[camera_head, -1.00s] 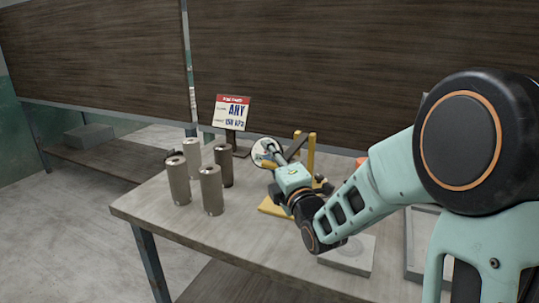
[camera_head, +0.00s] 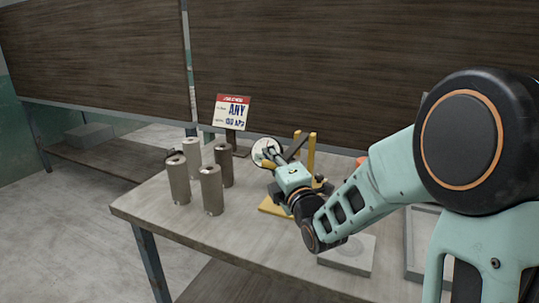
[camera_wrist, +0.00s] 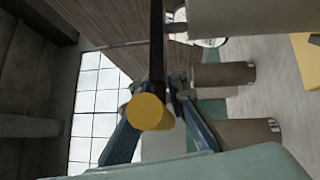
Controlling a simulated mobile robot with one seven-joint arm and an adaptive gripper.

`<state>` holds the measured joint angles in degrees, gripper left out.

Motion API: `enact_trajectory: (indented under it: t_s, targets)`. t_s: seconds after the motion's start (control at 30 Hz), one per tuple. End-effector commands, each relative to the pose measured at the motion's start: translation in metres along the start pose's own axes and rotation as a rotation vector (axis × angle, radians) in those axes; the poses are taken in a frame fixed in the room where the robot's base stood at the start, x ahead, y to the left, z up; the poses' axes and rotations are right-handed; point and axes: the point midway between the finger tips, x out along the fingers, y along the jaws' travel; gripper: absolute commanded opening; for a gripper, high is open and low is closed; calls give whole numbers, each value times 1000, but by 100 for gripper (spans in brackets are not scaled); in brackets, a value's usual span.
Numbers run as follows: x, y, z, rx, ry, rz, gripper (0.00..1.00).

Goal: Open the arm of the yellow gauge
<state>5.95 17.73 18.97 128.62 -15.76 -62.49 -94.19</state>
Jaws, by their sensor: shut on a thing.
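The yellow gauge stands on the table, with a yellow upright (camera_head: 311,152), a yellow base (camera_head: 271,207) and a dark bar (camera_head: 297,144) reaching from the upright. A round pale disc (camera_head: 262,147) shows just behind my fingertips. My gripper (camera_head: 271,157) is in front of the gauge and hides part of it. In the wrist view, a dark bar with a round yellow end (camera_wrist: 148,112) runs between the fingers of my gripper (camera_wrist: 167,92). My gripper is shut on this bar, which looks like the gauge's arm. The exact contact is partly hidden.
Several grey-brown cylinders (camera_head: 212,190) stand to the left of my gripper, close to it. A sign (camera_head: 232,112) stands behind them. A grey block (camera_head: 348,254) lies on the table (camera_head: 245,240) at front right. The table's front left is clear.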

Motion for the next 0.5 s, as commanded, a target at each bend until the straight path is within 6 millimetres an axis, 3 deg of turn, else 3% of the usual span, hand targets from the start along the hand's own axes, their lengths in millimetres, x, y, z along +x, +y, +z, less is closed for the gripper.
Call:
enact_trajectory:
  t_s: [0.5]
  targets:
    - [13,56,14,154,-3,-147,0]
